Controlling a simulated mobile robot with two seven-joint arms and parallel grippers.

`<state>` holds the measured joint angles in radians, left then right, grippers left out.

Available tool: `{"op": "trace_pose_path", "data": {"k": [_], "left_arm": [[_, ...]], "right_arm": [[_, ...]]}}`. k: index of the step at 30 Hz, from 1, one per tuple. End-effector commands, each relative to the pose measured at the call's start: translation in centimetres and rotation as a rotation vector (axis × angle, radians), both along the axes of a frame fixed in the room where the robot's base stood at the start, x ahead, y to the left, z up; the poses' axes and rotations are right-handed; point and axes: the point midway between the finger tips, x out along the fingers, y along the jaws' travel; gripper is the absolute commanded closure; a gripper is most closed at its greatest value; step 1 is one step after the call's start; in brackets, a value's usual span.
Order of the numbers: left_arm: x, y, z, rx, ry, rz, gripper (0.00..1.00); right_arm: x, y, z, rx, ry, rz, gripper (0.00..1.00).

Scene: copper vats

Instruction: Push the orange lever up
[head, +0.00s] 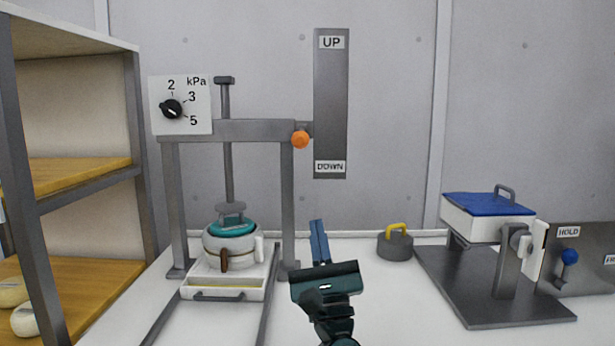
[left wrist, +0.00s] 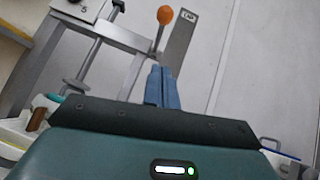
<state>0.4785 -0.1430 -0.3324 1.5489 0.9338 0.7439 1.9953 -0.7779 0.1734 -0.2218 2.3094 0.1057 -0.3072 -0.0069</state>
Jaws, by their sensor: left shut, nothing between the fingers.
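The orange lever knob (head: 300,139) sits low on the grey vertical plate (head: 331,100), a little above its DOWN label and well below its UP label. The knob also shows in the left wrist view (left wrist: 165,15), beyond the fingertips. My left gripper (head: 318,228) is shut and empty, its blue fingers pointing up, below the knob and apart from it. The closed fingers also show in the left wrist view (left wrist: 162,75). My right gripper is not in view.
A grey press frame (head: 235,130) stands left of the lever, with a teal-lidded pot (head: 230,240) under it. A weight with a yellow handle (head: 396,244) and a blue-topped box (head: 487,210) stand to the right. A shelf (head: 80,190) is at far left.

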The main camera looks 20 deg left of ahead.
Motion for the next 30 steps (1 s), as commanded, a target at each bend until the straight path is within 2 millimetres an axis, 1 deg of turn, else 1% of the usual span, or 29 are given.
{"op": "trace_pose_path", "data": {"k": [5,10,17,19,21,24,30], "left_arm": [[1.0,0.6,1.5,0.002,-0.002,0.003,1.00],[3.1,1.7,4.1,0.002,-0.003,0.004,1.00],[6.2,3.3,7.4,0.005,-0.001,0.003,1.00],[6.1,3.5,8.6,0.001,-0.001,0.001,1.00],[6.0,3.7,9.6,0.000,-0.001,0.001,1.00],[5.9,3.8,10.4,0.001,0.000,0.000,1.00],[5.8,3.9,11.0,0.002,0.000,0.001,1.00]], "right_arm": [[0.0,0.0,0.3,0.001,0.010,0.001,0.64],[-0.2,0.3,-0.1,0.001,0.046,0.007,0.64],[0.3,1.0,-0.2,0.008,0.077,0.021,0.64],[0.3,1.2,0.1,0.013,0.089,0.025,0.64],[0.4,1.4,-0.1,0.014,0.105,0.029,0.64],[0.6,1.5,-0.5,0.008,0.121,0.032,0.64],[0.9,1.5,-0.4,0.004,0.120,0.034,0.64]]}}
